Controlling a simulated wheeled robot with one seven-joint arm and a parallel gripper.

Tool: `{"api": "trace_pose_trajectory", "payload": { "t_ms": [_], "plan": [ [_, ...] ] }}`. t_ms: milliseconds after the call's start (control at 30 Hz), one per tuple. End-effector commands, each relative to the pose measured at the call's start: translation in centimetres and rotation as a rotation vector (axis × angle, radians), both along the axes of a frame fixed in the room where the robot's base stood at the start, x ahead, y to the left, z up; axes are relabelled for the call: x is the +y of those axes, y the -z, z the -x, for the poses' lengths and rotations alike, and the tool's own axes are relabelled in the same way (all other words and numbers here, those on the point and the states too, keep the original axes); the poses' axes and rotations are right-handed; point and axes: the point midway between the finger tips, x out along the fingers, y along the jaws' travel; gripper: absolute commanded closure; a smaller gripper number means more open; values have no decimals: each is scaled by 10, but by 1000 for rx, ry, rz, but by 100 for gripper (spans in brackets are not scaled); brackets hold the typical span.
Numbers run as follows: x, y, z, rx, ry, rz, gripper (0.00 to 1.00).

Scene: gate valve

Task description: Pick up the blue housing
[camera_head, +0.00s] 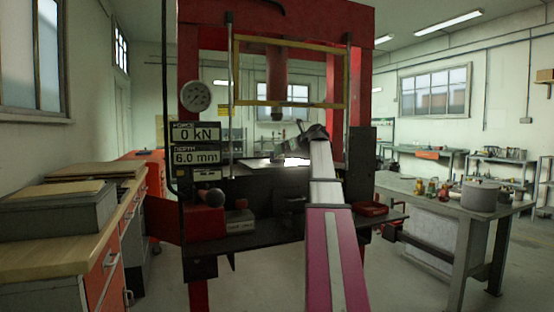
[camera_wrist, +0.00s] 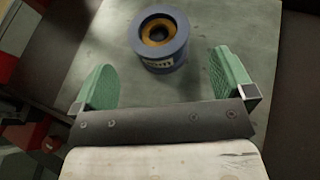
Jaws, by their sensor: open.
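The blue housing (camera_wrist: 160,52) is a short, thick blue ring with a tan inner ring, a dark bore and a white label on its side. In the wrist view it stands upright on a grey plate (camera_wrist: 105,45), ahead of my gripper (camera_wrist: 160,80). My gripper is open, with its two green pads apart on either side and nothing between them; the housing lies a little beyond the pads, near the middle of the gap. In the head view my arm reaches to the press table and hides most of this spot; I cannot make out the housing there.
A red press frame (camera_head: 362,70) with a ram (camera_head: 277,75) and yellow-edged guard stands over the work spot. Its display (camera_head: 195,145) reads 0 kN and 6.0 mm. A wooden-topped bench (camera_head: 60,235) is at left, and a table with a pot (camera_head: 480,196) at right.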

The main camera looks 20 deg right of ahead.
Motion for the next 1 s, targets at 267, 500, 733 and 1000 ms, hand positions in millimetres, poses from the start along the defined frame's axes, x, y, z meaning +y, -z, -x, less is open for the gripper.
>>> {"api": "trace_pose_trajectory", "payload": {
  "t_ms": [267,500,733,1000],
  "plan": [
    [8,8,-17,0,0,1,0],
    [20,22,-45,0,0,1,0],
    [22,25,-49,-2,1,0,0],
    [22,25,-49,-2,1,0,68]
  ]
}}
